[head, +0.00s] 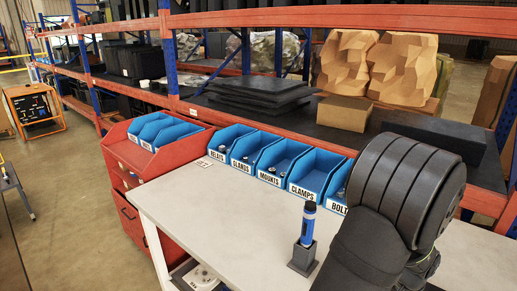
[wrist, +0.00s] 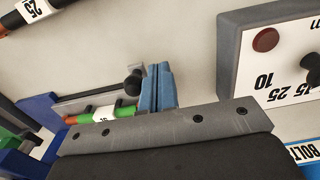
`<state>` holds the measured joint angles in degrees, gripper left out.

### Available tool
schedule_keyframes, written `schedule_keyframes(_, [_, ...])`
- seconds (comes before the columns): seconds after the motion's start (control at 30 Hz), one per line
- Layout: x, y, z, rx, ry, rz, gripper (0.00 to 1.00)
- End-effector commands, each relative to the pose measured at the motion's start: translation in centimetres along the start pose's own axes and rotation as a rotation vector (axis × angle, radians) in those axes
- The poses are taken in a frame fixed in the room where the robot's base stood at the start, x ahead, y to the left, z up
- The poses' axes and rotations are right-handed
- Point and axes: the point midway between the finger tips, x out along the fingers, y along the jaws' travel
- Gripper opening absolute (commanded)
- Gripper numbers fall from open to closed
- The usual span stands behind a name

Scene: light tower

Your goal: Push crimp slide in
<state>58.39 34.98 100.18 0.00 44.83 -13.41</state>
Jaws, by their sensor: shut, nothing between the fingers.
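In the wrist view, my gripper (wrist: 158,76) is shut and empty, its two blue-grey fingers pressed together. Just left of them is a black round knob (wrist: 134,80) at the end of a grey bar (wrist: 92,98), which looks like the crimp slide. I cannot tell whether the fingers touch the knob. A green and orange cylindrical piece (wrist: 103,113) lies beside the bar, partly hidden by my gripper's body. Green (wrist: 12,160) and blue (wrist: 38,130) blocks are at the left edge. In the head view my arm hides the gripper and slide.
A grey box (wrist: 228,60) with a red button and a numbered white face stands right in the wrist view. An orange-ended labelled piece (wrist: 28,10) is top left. The head view shows blue bins (head: 313,178) along the white table (head: 210,205) and a blue tool (head: 308,222) in a holder.

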Motion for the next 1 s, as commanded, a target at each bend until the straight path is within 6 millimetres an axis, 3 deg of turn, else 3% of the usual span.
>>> schedule_keyframes(1.0, [0.0,3.6,0.0,0.001,-0.001,0.0,0.0])
